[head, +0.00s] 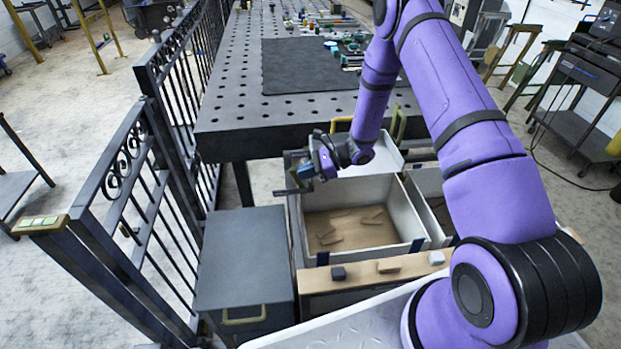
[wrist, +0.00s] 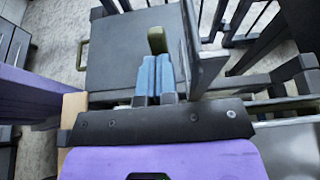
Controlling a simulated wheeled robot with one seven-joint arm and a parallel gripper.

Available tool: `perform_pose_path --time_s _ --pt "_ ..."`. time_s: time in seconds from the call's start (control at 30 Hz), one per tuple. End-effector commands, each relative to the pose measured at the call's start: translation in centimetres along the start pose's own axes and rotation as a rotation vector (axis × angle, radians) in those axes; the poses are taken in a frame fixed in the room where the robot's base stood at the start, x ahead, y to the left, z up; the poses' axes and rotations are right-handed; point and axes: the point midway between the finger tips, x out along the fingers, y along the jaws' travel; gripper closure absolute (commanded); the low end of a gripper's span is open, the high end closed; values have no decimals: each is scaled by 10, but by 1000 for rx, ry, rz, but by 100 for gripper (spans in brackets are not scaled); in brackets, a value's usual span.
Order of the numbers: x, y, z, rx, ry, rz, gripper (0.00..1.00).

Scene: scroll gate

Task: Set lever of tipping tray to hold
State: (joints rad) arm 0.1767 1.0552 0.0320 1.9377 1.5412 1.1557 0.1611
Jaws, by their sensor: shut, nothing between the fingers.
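A grey upright plate (wrist: 190,45) stands close to the right of the fingers. In the head view a pale tray (head: 375,160) is at the back of the bin, partly behind my arm. The lever's setting cannot be read.
The bin (head: 417,213) holds several flat tan pieces. A wooden ledge (head: 360,280) in front carries a dark, a tan and a white block. A grey cabinet (head: 240,250) stands left of the bin, beside an iron gate (head: 130,175). A perforated table (head: 235,120) is behind.

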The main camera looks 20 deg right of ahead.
Motion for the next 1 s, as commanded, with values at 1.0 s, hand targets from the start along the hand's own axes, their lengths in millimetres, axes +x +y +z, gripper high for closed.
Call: perform_pose_path --time_s 1.0 --pt "64 -6 2 -5 862 2 100"
